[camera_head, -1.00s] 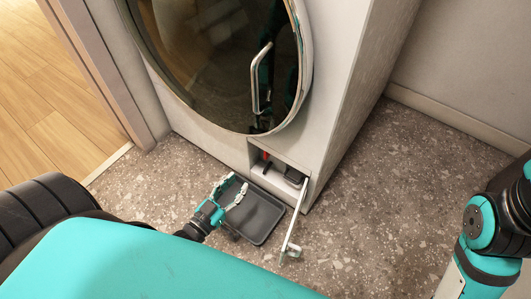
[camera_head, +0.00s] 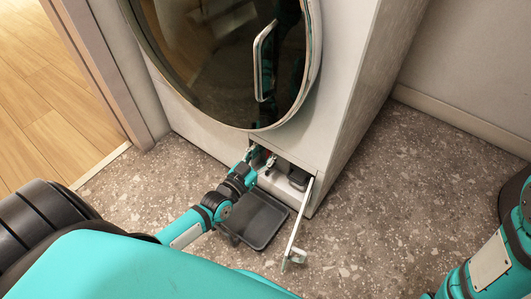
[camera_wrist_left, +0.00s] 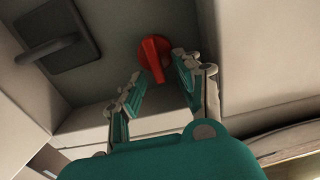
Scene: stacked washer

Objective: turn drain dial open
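The red drain dial (camera_wrist_left: 153,57) shows in the left wrist view, set in the back of the washer's open lower compartment (camera_head: 278,182). Its raised grip points down and slightly right. My left gripper (camera_wrist_left: 158,68) is open, with one finger on each side of the dial. I cannot tell whether the fingers touch it. In the head view the left gripper (camera_head: 262,156) reaches into the left part of the compartment and mostly hides the dial. My right arm shows at the right edge, but its gripper is out of view.
A dark square part with a handle (camera_wrist_left: 55,45) sits beside the dial. The flap (camera_head: 297,222) stands open at the compartment's right. A grey tray (camera_head: 265,222) lies on the floor in front, below my left arm. The round washer door (camera_head: 215,60) is above.

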